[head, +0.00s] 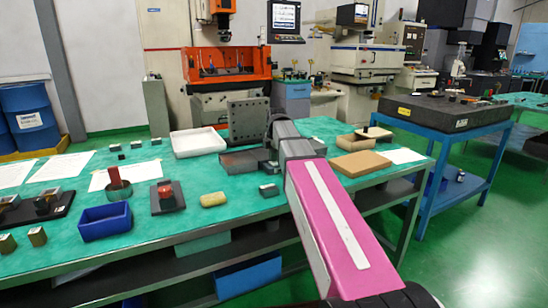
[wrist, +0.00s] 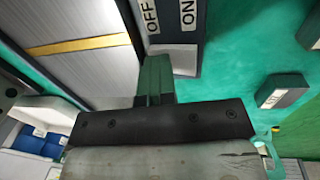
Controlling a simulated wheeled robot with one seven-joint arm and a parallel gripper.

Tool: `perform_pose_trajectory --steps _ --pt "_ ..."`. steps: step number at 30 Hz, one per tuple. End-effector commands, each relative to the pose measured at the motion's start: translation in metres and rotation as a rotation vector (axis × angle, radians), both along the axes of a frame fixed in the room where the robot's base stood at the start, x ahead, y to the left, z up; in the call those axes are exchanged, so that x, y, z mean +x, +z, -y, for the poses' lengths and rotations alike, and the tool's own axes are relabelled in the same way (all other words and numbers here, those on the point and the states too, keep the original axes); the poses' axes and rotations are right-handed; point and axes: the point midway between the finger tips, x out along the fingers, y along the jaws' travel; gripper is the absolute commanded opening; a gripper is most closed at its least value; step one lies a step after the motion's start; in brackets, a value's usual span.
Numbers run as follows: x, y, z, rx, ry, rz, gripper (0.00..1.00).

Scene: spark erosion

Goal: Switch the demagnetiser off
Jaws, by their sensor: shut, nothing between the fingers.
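The demagnetiser (head: 240,162) is a low grey box on the green bench top, partly hidden behind my wrist in the head view. In the wrist view its grey metal top (wrist: 70,62) has a yellow stripe. Beside the top is a dark panel with an OFF label (wrist: 151,16) and an ON label (wrist: 188,12). My gripper (wrist: 154,62) is shut and empty, its fingertips at the panel close below the OFF label. The switch lever cannot be made out, and I cannot tell whether the fingers touch anything.
A holed grey angle plate (head: 248,118) stands close behind. A white tray (head: 198,141) is to the left, and a tan block (head: 360,164) to the right. A small labelled block (head: 268,190) lies in front, with a yellowish sponge-like block (head: 213,199) left of it.

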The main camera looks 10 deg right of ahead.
Motion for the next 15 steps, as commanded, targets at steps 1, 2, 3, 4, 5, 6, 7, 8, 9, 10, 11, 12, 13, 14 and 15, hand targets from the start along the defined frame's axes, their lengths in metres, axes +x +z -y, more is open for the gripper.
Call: perform_pose_trajectory --steps 1,2,3,4,5,6,7,8,9,10,11,12,13,14,15 --pt "-0.002 -0.001 0.0 -0.001 0.0 -0.003 0.0" --pt "-0.003 -0.001 0.001 -0.001 0.0 -0.003 0.0" --pt "-0.004 -0.001 0.001 -0.001 0.0 -0.003 0.0" --pt "-0.005 -0.001 0.001 -0.001 0.0 -0.003 0.0" --pt "-0.007 0.0 0.002 -0.001 0.0 -0.004 0.0" --pt "-0.009 0.0 0.002 -0.002 0.0 -0.005 0.0" --pt "-0.01 0.0 0.003 -0.001 0.0 -0.004 0.0" --pt "-0.011 0.001 0.003 -0.001 0.0 -0.004 0.0" --pt "-0.013 0.001 0.004 -0.001 0.0 -0.004 0.0" --pt "-0.014 0.002 0.004 -0.001 0.0 -0.004 0.0" --pt "-0.015 0.002 0.004 -0.001 0.0 -0.003 0.0" --pt "-0.015 0.003 0.005 -0.001 0.0 -0.003 0.0" --pt "-0.016 0.003 0.005 -0.001 0.0 -0.003 0.0" --pt "-0.016 0.003 0.005 -0.001 0.0 -0.003 0.0" --pt "-0.016 0.003 0.005 -0.001 0.0 -0.003 0.0"
